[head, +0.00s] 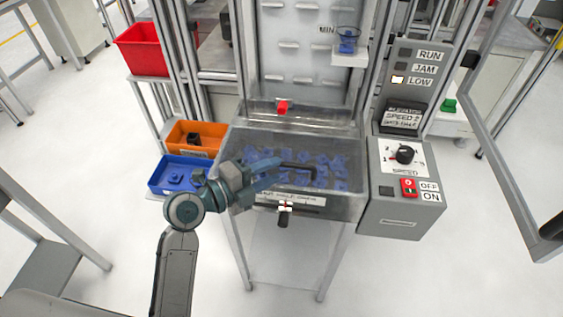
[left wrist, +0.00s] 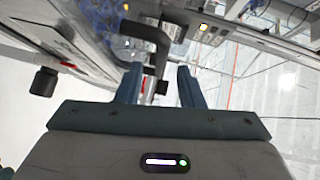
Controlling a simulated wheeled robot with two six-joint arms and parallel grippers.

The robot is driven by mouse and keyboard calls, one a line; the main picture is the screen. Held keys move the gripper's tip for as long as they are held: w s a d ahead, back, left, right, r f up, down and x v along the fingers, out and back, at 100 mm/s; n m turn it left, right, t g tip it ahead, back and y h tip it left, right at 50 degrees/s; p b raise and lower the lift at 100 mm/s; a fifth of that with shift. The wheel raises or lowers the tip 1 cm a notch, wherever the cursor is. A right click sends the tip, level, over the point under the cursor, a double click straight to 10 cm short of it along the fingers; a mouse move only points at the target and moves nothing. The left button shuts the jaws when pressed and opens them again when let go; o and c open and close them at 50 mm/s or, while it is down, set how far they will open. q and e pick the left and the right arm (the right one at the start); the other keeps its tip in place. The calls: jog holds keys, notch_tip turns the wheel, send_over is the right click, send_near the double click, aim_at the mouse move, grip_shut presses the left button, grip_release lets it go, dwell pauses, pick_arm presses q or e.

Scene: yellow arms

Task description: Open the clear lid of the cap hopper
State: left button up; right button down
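The clear lid (head: 343,150) lies down over the cap hopper (head: 350,205) in the head view, and blue caps (head: 325,180) show through it. A black bar handle (head: 305,166) stands on the lid. My left gripper (head: 281,169) comes in from the left, low over the lid, with its fingers at the handle. In the left wrist view the two blue-grey fingers (left wrist: 159,84) are apart, and the black handle (left wrist: 150,33) reaches into the gap between them. I cannot tell whether a finger touches it. My right gripper is not in view.
A red knob (head: 283,106) sits behind the lid; a latch with a black knob (head: 283,218) is on the hopper front. A control box (head: 400,215) stands on the right. Orange (head: 205,150) and blue (head: 160,180) bins are on the left. An open door frame (head: 500,150) stands far right.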

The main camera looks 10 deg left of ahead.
pick_arm(q)
jog(key=shift+p+x, duration=0.45)
jog(key=shift+x, duration=1.35)
jog(key=shift+c, duration=0.2)
grip_shut()
